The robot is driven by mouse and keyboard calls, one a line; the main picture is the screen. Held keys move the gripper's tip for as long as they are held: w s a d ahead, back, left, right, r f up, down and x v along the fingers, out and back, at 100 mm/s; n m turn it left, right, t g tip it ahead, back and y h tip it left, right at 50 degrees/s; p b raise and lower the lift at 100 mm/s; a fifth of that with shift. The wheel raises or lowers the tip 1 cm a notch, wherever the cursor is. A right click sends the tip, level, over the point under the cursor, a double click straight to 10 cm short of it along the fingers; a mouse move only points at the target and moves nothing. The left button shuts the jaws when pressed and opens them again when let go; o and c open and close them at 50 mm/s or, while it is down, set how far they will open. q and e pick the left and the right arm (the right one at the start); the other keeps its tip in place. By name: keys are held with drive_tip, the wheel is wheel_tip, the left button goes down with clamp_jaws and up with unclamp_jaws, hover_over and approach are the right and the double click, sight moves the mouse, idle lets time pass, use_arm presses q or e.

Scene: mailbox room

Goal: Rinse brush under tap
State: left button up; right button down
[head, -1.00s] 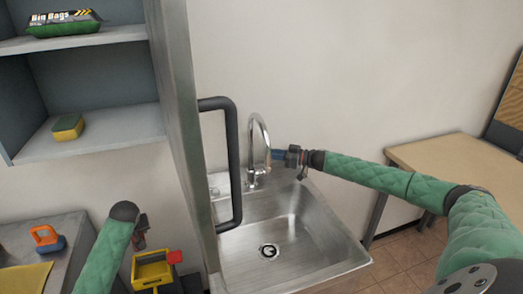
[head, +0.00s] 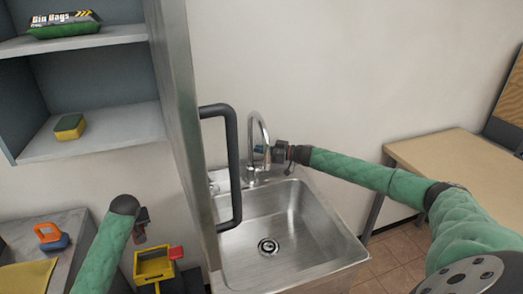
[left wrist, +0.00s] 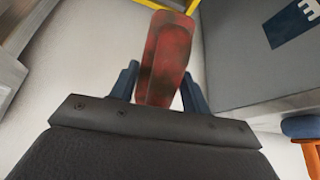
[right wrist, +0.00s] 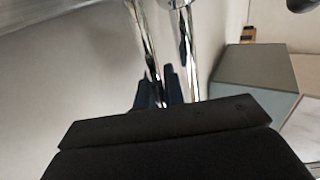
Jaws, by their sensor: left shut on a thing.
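The chrome tap (head: 265,127) stands at the back of the steel sink (head: 330,262); no water shows from it. My right gripper (head: 262,152) is at the tap's upright, its fingers close together with nothing visibly held. Chrome pipes (right wrist: 188,50) rise close in front of its fingers in the right wrist view, and I cannot tell whether they touch. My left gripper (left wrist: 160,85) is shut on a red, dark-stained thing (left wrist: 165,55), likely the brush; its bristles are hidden. In the head view my left gripper (head: 143,228) is low left of the sink.
A yellow bucket-like thing (head: 147,266) with a red part is below my left gripper. A grey cabinet door with a black handle (head: 233,165) stands between my arms. A shelf holds a sponge (head: 70,127) and bin bags (head: 65,24). A wooden table (head: 460,165) is right. The sink basin is empty.

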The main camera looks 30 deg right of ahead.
use_arm(q)
drive_tip(key=shift+f+b, duration=0.8)
use_arm(e)
drive_tip(key=shift+s+f, duration=0.25)
use_arm(q)
drive_tip(key=shift+f+b, duration=0.4)
drive_tip(key=shift+b, duration=0.05)
use_arm(e)
drive_tip(key=shift+s+a+r+n+t+y, duration=0.1)
drive_tip(key=shift+s+n+t+y, duration=0.2)
drive_tip(key=shift+n, duration=0.2)
drive_tip(key=shift+r, duration=0.2)
drive_tip(key=c, duration=1.8)
unclamp_jaws()
use_arm(q)
drive_tip(key=shift+f, duration=0.1)
use_arm(e)
drive_tip(key=shift+s, duration=0.1)
